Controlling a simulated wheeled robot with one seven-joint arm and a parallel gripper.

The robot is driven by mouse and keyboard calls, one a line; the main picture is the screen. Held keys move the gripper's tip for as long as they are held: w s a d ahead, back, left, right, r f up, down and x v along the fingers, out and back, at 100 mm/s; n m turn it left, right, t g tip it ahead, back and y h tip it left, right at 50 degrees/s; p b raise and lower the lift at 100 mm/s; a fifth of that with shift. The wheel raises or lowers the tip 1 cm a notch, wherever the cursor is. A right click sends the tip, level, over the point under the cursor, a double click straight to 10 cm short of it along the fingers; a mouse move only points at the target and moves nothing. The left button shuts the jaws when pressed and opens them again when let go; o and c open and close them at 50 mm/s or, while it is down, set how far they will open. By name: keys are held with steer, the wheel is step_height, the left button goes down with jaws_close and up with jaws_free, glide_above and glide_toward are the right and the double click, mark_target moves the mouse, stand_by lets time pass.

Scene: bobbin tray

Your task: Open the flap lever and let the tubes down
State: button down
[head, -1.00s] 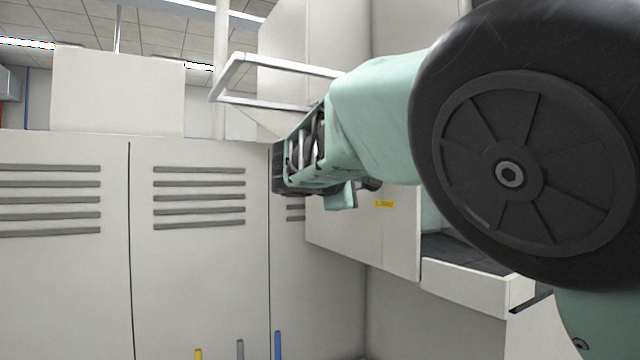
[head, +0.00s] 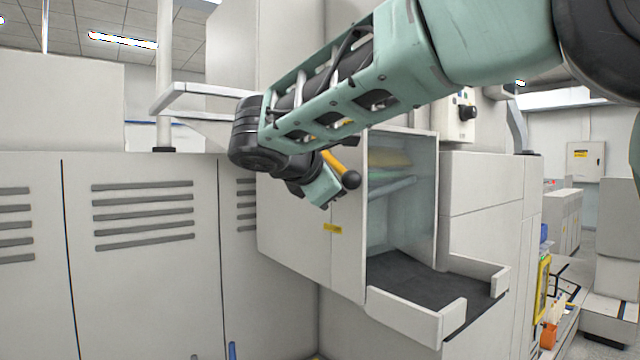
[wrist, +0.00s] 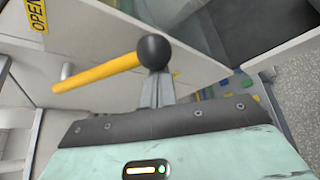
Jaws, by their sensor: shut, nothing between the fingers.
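The flap lever (head: 336,163) is a yellow rod with a black ball knob, on the front of the grey machine. In the wrist view the lever (wrist: 100,73) lies across, its knob right at the fingertips. My gripper (head: 326,204) is beside the knob in the head view. In the wrist view my gripper (wrist: 156,88) is shut and empty, its tips overlapping the knob; I cannot tell whether they touch. Pale yellow tubes (head: 388,158) show faintly behind the clear side panel, above a slanted bluish flap (head: 390,188). My arm partly hides the lever's base.
The dark-floored tray (head: 405,273) with pale walls juts out below the panel and looks empty. A yellow label (head: 333,229) is on the machine front; an OPEN label (wrist: 36,14) shows in the wrist view. Vented cabinets (head: 140,260) stand at left.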

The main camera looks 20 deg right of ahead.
steer(key=r, duration=0.1)
steer(key=s, duration=0.1)
steer(key=r, duration=0.1)
steer(key=shift+s+d+r+p, duration=0.25)
steer(key=shift+d+r+p, duration=0.05)
steer(key=shift+d, duration=0.05)
steer(key=shift+s+r+p, duration=0.15)
steer(key=shift+s+r, duration=0.05)
steer(key=shift+r, duration=0.3)
steer(key=shift+s+r+p, duration=0.15)
steer(key=shift+r, duration=0.3)
steer(key=shift+d+r, duration=0.1)
steer(key=b, duration=0.5)
glide_toward(345, 175)
steer(key=a, duration=0.1)
steer(key=w+a, duration=0.1)
steer(key=shift+w+a+f, duration=0.2)
steer(key=shift+a+f, duration=0.05)
steer(key=shift+a, duration=0.15)
steer(key=shift+p, duration=0.3)
